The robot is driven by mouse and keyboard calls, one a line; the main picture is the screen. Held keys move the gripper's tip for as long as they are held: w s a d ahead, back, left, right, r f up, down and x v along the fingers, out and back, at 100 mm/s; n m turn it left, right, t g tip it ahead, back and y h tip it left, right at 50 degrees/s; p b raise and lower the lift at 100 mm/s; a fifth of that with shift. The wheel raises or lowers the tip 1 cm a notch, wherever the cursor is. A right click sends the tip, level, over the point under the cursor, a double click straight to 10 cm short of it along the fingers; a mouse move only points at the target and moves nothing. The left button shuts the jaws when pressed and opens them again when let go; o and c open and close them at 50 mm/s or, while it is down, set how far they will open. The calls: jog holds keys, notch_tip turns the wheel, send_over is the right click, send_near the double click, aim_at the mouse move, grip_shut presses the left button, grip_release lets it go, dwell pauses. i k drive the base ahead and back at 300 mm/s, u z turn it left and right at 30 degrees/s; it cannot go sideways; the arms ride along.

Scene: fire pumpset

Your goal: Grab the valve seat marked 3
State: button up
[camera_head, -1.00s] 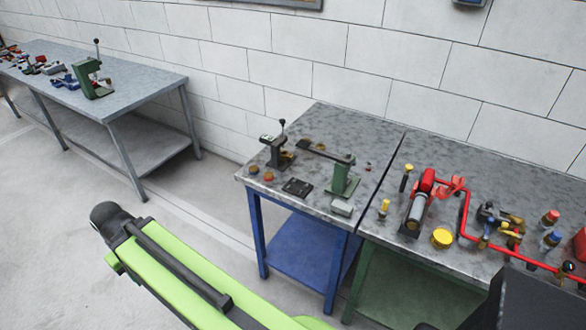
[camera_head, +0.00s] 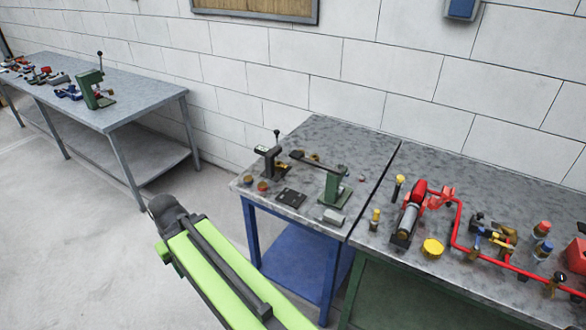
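I cannot make out a valve seat marked 3; no number can be read at this size. Small brass-coloured and reddish round parts lie on the blue-legged table (camera_head: 335,147): a brass one (camera_head: 248,179) and a reddish one (camera_head: 262,186) at its front left corner. My green arm reaches up from the bottom of the picture, with a dark rounded end (camera_head: 168,212) over the floor, left of this table. The fingers of my gripper cannot be made out.
A green press (camera_head: 336,186), a dark upright device (camera_head: 268,163) and a black plate (camera_head: 291,198) stand on the blue-legged table. The table (camera_head: 470,187) at right carries a red pipe assembly (camera_head: 456,225). A long grey table (camera_head: 140,92) stands at left. Open floor lies between.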

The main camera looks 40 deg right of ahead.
aim_at(278, 166)
jog(key=z, duration=0.2)
jog(key=i, duration=1)
jog(key=u, duration=0.1)
